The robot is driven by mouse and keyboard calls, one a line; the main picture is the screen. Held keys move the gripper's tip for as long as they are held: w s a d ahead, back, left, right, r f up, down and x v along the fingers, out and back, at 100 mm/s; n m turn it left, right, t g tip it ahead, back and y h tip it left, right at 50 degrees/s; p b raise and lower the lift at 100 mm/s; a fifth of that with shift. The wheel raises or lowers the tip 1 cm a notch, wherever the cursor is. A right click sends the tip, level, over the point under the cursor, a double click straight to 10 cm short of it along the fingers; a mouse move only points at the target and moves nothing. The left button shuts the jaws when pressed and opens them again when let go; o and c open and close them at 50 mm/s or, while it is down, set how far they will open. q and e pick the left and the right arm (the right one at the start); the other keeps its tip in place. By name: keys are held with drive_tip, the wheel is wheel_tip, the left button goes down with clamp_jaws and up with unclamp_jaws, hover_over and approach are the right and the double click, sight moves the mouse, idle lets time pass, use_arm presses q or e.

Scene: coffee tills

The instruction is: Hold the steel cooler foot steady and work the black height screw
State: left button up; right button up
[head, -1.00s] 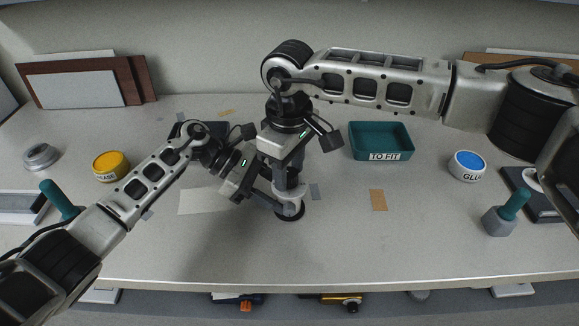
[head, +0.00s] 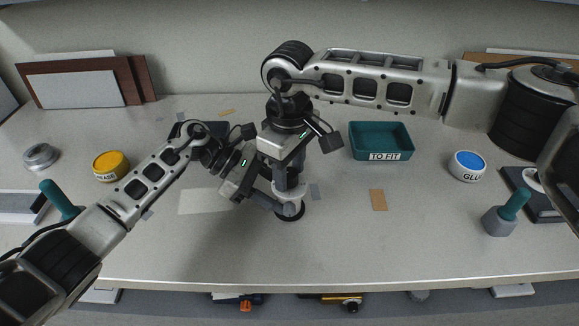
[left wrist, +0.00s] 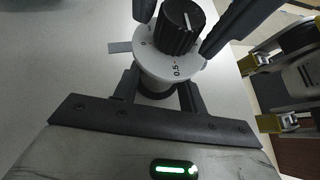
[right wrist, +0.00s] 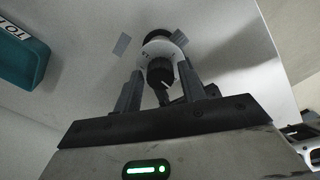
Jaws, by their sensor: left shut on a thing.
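The cooler foot (head: 291,209) stands upright on the bench with a pale scale collar, also seen in the left wrist view (left wrist: 150,65). The black height screw (left wrist: 180,28) is a ribbed knob with a white pointer line, on top of the collar; the right wrist view shows it end-on (right wrist: 160,71). My left gripper (head: 278,203) is shut on the foot from the left, below the collar. My right gripper (right wrist: 160,82) points down from above, its fingers open on either side of the screw with gaps. In the head view its fingers hide the screw.
A teal tray (head: 382,157) marked "TO FIT" stands to the right. A yellow tub (head: 110,166), a blue-topped tub (head: 468,166) and teal-handled tools (head: 508,212) stand farther out. The bench in front of the foot is clear.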

drive_tip(key=shift+o, duration=1)
use_arm(q)
drive_tip(key=o, duration=1.4)
drive_tip(key=shift+c, duration=0.2)
use_arm(e)
wheel_tip(320, 180, up, 12)
use_arm(q)
drive_tip(key=v, duration=1.2)
